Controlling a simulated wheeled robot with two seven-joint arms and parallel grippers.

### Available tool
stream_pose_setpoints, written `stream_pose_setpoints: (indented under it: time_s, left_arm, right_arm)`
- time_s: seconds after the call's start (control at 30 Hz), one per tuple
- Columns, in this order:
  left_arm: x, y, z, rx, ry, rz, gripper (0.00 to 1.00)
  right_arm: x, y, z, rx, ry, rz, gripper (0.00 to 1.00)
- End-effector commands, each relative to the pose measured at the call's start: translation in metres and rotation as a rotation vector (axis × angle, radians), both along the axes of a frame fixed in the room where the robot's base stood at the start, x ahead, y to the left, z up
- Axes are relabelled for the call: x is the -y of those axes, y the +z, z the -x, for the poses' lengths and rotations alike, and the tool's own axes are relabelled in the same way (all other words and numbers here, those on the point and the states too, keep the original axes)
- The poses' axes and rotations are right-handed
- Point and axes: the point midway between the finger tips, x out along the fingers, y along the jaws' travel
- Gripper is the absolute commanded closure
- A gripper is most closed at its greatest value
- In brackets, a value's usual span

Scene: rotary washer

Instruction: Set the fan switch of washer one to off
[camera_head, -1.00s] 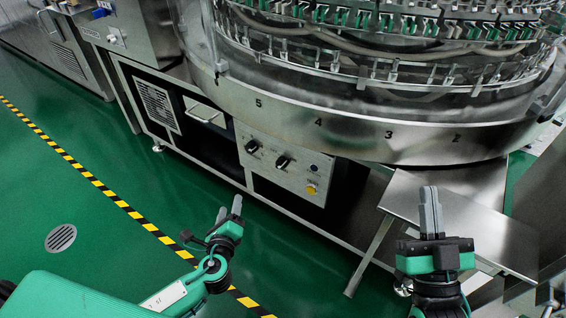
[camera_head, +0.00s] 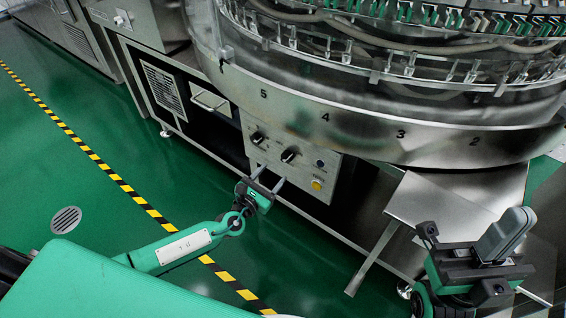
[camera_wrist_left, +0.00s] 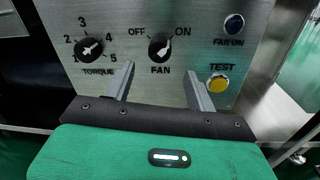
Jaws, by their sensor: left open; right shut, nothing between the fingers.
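The fan switch (camera_wrist_left: 160,47) is a round black knob between the OFF and ON labels in the left wrist view. Its pale pointer appears turned toward ON. In the head view it is the right-hand knob (camera_head: 290,155) on the steel control panel (camera_head: 300,178). My left gripper (camera_head: 269,175) is open, just in front of and below the knob. In the left wrist view the fingertips (camera_wrist_left: 160,72) stand either side of and below the knob, with nothing between them. My right gripper (camera_head: 510,230) is shut and empty at the lower right.
The torque knob (camera_wrist_left: 90,48) sits left of the fan switch. A dark blue FAN ON lamp (camera_wrist_left: 234,24) and a yellow TEST button (camera_wrist_left: 217,83) are to its right. A steel shelf (camera_head: 425,205) juts out right of the panel. Green floor (camera_head: 120,240) lies clear at the left.

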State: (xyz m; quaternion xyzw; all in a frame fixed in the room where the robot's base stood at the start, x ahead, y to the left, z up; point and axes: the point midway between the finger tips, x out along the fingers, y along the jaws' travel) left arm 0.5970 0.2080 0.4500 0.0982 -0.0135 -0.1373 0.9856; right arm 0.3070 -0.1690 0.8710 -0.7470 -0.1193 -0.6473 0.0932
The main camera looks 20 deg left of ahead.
Motion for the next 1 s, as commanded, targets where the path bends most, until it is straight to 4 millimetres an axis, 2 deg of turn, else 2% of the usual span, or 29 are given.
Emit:
stream_pose_setpoints:
  time_s: [0.1, 0.33, 0.5, 0.77, 0.87, 1.0]
  left_arm:
    - [0.007, -0.001, -0.025, 0.001, 0.002, 0.004, 0.43]
    - [0.016, 0.0, -0.057, 0.001, 0.001, 0.002, 0.43]
    - [0.019, 0.0, -0.067, -0.001, 0.001, 0.003, 0.43]
    - [0.019, 0.0, -0.068, -0.001, 0.001, 0.003, 0.43]
    - [0.019, 0.0, -0.068, -0.001, 0.001, 0.003, 0.59]
    - [0.019, 0.0, -0.068, -0.001, 0.001, 0.003, 0.87]
  right_arm:
    - [0.0, 0.0, 0.0, 0.011, 0.0, -0.001, 1.0]
    - [0.0, 0.001, 0.001, 0.027, 0.0, -0.003, 1.0]
    - [0.0, 0.001, 0.001, 0.029, 0.001, -0.003, 1.0]
    - [0.0, 0.003, 0.001, 0.032, 0.0, -0.003, 1.0]
    - [0.0, 0.003, 0.001, 0.034, 0.001, -0.002, 1.0]
    - [0.0, 0.004, 0.001, 0.037, 0.001, -0.003, 1.0]
